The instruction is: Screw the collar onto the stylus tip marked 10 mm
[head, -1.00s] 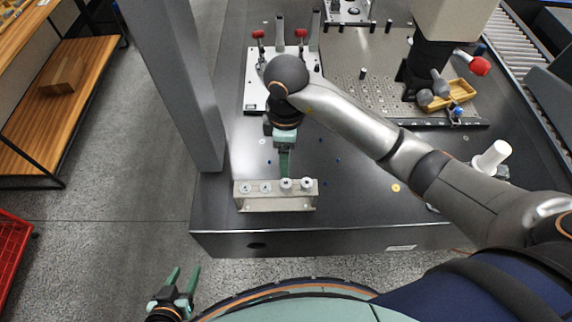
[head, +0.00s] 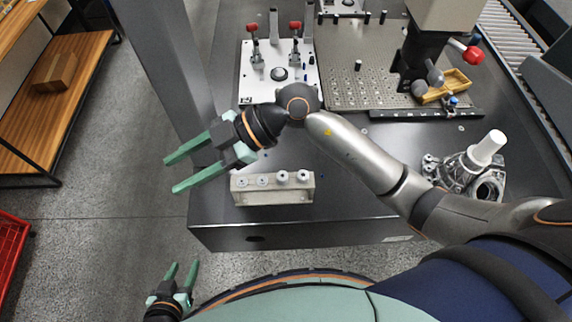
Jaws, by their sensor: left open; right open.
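A pale rack block (head: 272,196) stands near the front edge of the dark table. Several round tops sit in a row on it. The two at the right, including the end one (head: 303,176), stand higher than the two at the left. The size markings are too small to read, and I cannot tell which piece is the collar or the 10 mm tip. My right gripper (head: 172,174) is open and empty, left of the rack and over the table's left edge, fingers pointing left. My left gripper (head: 183,266) is open and empty, low in front of the table.
A grey column (head: 165,60) rises at the table's left edge. Behind are a white plate with red-handled clamps (head: 250,90), a perforated plate (head: 350,85) and a yellow tray (head: 455,83). A metal casting (head: 460,175) with a white cylinder (head: 487,148) stands right.

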